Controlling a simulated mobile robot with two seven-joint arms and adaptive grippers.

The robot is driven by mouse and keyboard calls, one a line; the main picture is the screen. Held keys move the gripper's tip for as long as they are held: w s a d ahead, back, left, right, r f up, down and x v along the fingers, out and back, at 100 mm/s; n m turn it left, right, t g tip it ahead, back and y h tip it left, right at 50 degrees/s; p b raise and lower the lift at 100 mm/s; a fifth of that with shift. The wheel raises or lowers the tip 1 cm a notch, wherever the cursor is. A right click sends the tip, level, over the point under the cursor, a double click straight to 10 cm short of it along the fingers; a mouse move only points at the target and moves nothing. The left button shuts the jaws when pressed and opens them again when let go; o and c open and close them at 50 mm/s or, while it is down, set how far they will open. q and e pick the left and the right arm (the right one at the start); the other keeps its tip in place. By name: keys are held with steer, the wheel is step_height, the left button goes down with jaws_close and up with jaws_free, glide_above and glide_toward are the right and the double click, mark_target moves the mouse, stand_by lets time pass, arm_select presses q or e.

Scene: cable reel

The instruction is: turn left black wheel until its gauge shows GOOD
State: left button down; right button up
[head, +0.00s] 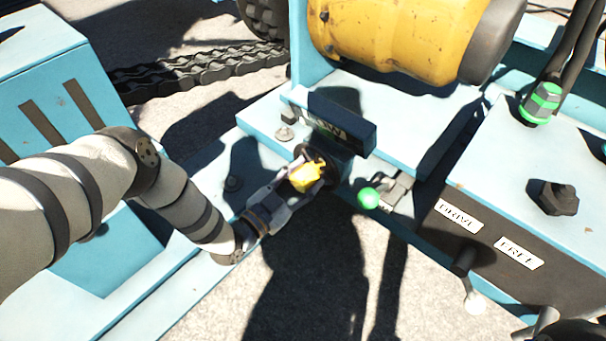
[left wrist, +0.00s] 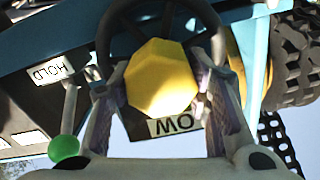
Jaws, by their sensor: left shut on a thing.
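The left black wheel (head: 319,155) is on the front of the light-blue machine, with a yellow faceted hub (head: 306,177) at its centre. In the left wrist view the wheel's rim (left wrist: 106,38) arches behind the yellow hub (left wrist: 162,78). My left gripper (head: 297,176) is shut on the wheel, with one finger on each side of the hub. The gauge (head: 330,128) sits just above the wheel in the head view. Its white label is partly hidden; the letters "OW" show, also in the left wrist view (left wrist: 174,122). My right gripper is not in view.
A green-knobbed lever (head: 368,198) stands close right of the wheel. A box with DRIVE (head: 459,215) and FREE (head: 519,253) labels is further right. A yellow drum (head: 390,35) is behind. A HOLD label (left wrist: 52,72) shows in the left wrist view.

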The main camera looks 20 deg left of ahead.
arm_select(q)
steer(key=m+p, duration=0.1)
steer(key=m, duration=0.3)
steer(key=shift+m, duration=0.3)
steer(key=shift+a+m+p, duration=0.1)
steer(key=shift+m+p, duration=0.2)
steer(key=c, duration=0.8)
jaws_free()
steer(key=shift+c, duration=0.2)
steer(key=v, duration=1.2)
